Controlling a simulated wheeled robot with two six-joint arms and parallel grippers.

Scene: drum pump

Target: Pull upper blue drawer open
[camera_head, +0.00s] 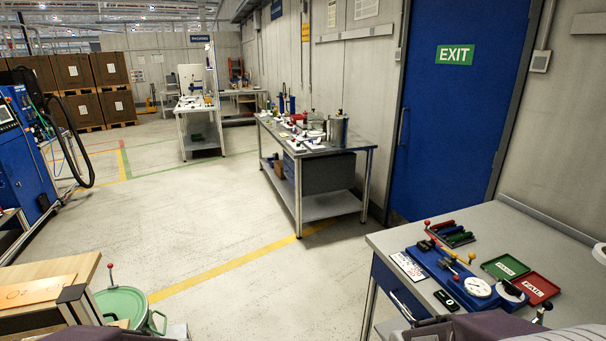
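A blue drawer front (397,299) with a pale bar handle sits under the grey bench top at the lower right. It looks shut, and its lower part runs down towards the bottom of the picture. I cannot tell whether another drawer lies below it. Parts of my own arms show at the bottom edge, left and right of the middle. I cannot make out the fingers of either gripper, and nothing of mine is seen touching the drawer.
The grey bench (400,240) carries a blue gauge fixture (452,275), a green tray (505,267) and a red tray (537,288). A green round vessel (122,306) and a wooden table (60,268) stand at the lower left. The floor between is clear. A metal workbench (345,150) stands further back.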

